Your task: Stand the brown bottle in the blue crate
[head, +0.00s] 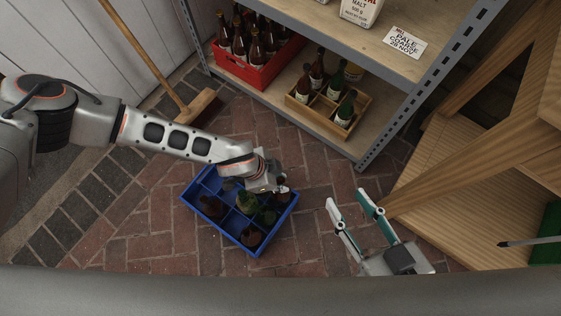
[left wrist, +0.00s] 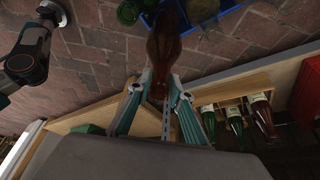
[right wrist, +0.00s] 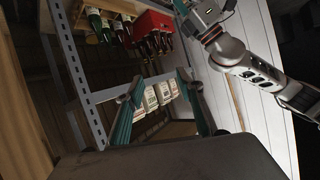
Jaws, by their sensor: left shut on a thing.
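The blue crate (head: 279,233) stands on the brick floor in the head view, with several brown and green bottles in its compartments. My left gripper (head: 279,189) is over the crate's right part. In the left wrist view my left gripper (left wrist: 164,92) is shut on the neck of the brown bottle (left wrist: 164,45), whose body points toward the crate. The gripper mostly hides this bottle in the head view. I cannot tell whether its base is inside a compartment. My right gripper (head: 348,200) is open and empty, to the right of the crate.
A metal-edged shelf (head: 330,118) holds a red crate (head: 257,73) and a wooden bottle carrier (head: 322,108). A broom (head: 195,107) stands behind my left arm. A wooden bench (head: 440,170) is at the right. Brick floor is clear left of the crate.

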